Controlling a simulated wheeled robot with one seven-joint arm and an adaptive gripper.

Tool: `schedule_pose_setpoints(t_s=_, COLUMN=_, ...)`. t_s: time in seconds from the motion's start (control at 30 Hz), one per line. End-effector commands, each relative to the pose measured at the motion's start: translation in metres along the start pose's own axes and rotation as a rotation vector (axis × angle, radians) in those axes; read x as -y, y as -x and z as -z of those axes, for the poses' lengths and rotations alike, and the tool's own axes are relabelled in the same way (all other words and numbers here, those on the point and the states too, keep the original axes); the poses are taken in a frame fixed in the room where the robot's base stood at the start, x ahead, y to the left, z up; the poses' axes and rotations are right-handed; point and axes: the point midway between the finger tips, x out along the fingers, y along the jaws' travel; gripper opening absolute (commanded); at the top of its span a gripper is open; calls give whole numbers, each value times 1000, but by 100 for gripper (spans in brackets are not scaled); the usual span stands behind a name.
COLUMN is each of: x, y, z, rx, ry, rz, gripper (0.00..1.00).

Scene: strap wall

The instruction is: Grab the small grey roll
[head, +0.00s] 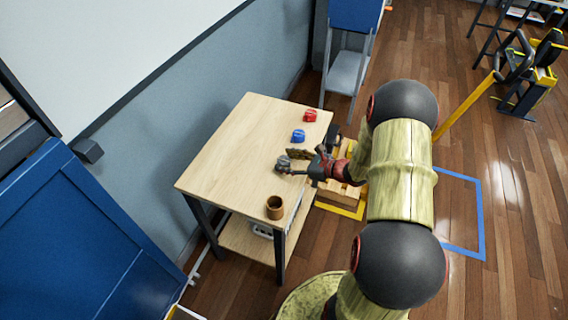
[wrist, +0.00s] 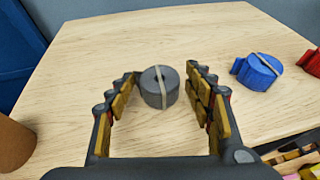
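The small grey roll (wrist: 159,88), with a light band around it, sits on the light wooden table (wrist: 110,48). In the head view the grey roll (head: 283,163) shows just left of my gripper (head: 294,165), near the middle of the table's right side.
A blue roll (head: 298,135) and a red roll (head: 310,116) stand farther back on the table. A brown cup (head: 275,207) stands near the front corner. The table's left half is clear.

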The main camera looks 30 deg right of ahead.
Motion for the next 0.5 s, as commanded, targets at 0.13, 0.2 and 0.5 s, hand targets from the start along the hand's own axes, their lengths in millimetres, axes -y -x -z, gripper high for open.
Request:
schedule_pose_setpoints(t_s=0.13, x=0, y=0, z=0, rx=0, ry=0, rz=0, gripper=42)
schedule_pose_setpoints(t_s=0.2, x=0, y=0, z=0, rx=0, ry=0, rz=0, gripper=38)
schedule_pose_setpoints(t_s=0.5, x=0, y=0, z=0, rx=0, ry=0, rz=0, gripper=21)
